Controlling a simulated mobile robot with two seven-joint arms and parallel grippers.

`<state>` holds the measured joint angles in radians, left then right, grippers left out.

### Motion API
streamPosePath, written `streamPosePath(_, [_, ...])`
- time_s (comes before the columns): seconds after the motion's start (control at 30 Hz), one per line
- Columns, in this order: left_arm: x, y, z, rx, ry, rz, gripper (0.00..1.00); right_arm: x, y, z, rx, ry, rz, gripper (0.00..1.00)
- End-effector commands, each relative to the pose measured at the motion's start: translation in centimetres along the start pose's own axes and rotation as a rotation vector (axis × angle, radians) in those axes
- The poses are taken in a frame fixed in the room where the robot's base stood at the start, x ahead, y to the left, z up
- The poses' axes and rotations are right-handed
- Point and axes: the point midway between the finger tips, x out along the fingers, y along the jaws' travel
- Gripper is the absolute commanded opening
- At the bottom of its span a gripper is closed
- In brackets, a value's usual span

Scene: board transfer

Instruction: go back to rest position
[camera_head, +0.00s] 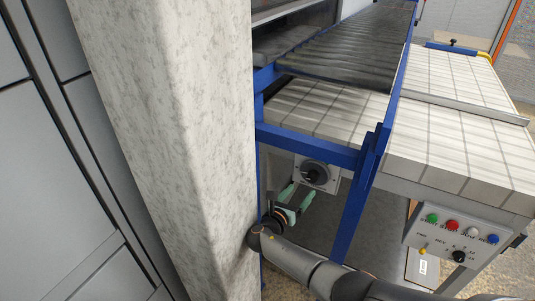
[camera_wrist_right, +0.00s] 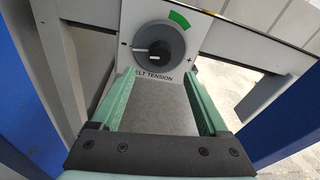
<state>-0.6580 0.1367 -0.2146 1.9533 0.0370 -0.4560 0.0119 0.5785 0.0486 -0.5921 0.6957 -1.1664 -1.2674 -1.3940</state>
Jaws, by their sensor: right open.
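My right gripper (camera_head: 294,200) has green fingers and is open. It is in front of the belt tension knob (camera_head: 315,174), a little below it in the head view. In the right wrist view, the two fingers of the gripper (camera_wrist_right: 160,88) stand apart with nothing between them. The dark knob (camera_wrist_right: 153,46) with its grey dial shows just beyond and above the fingertips; I see no finger touching it. My left gripper is not in view.
A blue frame post (camera_head: 352,210) stands just right of my right gripper. A concrete pillar (camera_head: 165,130) stands close on the left. A roller conveyor (camera_head: 345,50) and tiled belt tables (camera_head: 460,140) lie behind. A button box (camera_head: 460,237) hangs at the right.

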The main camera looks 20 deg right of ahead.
Motion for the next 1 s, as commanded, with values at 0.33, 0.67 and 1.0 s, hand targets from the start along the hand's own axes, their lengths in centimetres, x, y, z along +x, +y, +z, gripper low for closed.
streamPosePath(0.33, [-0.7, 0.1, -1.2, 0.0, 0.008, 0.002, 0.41, -2.4, -0.6, -5.1, 0.171, 0.175, 0.058, 0.78])
streamPosePath(0.67, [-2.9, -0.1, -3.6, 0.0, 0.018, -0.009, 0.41, -15.7, -4.6, -17.3, 1.001, 0.857, 0.017, 0.78])
streamPosePath(1.0, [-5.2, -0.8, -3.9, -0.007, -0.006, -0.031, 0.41, -27.1, -11.2, -14.1, 1.932, 1.361, -0.386, 0.78])
